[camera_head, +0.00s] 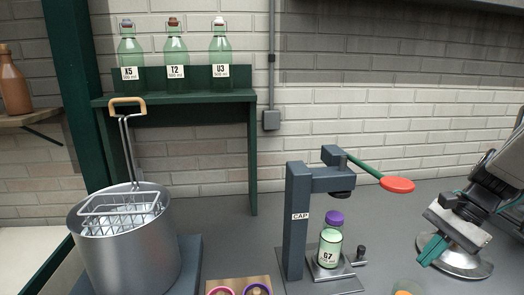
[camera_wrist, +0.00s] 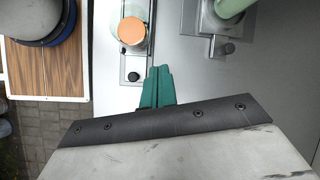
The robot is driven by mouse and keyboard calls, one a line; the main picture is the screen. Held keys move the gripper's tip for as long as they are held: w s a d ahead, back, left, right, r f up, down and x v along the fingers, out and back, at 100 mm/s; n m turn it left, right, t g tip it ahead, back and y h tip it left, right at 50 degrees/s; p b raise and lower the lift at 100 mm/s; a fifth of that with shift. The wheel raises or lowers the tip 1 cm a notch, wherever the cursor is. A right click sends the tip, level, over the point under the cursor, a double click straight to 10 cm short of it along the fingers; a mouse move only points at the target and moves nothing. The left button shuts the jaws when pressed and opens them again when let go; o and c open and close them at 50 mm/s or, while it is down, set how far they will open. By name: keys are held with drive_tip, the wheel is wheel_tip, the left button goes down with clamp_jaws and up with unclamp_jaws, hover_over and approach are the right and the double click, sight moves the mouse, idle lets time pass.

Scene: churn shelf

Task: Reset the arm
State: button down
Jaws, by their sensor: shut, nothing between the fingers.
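My gripper (camera_head: 432,250) is at the right of the head view, on the end of my arm, which comes in from the right edge. Its teal fingers also show in the wrist view (camera_wrist: 157,88), pressed together and empty. In the head view the fingertips are right of the capping press (camera_head: 297,225) and apart from it. In the wrist view the fingers show just below a small scale-like device (camera_wrist: 132,75) that bears an orange-topped round thing (camera_wrist: 131,30).
A green bottle labelled G7 (camera_head: 329,248) with a purple top stands in the press; its red-knobbed lever (camera_head: 397,184) sticks out right. A steel pot (camera_head: 125,250) with a wire basket (camera_head: 120,208) stands left. Bottles X5 (camera_head: 131,55), T2 (camera_head: 175,55) and U3 (camera_head: 220,55) stand on a green shelf (camera_head: 190,98).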

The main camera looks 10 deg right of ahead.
drive_tip(key=s+a+r+n+h, duration=0.1)
drive_tip(key=a+n, duration=0.1)
drive_tip(key=s+a+r+n+g+h, duration=0.1)
drive_tip(key=s+a+n, duration=0.1)
drive_tip(key=a+n, duration=0.1)
drive_tip(key=s+a+r+n+h, duration=0.1)
drive_tip(key=s+a+n, duration=0.1)
drive_tip(key=shift+a+r+n, duration=0.3)
drive_tip(key=s+a+r+n+t+h, duration=0.2)
drive_tip(key=s+a+r+n+h, duration=0.1)
drive_tip(key=a+n, duration=0.4)
drive_tip(key=shift+s+a+r, duration=0.3)
drive_tip(key=shift+s+r, duration=0.2)
drive_tip(key=shift+s, duration=0.65)
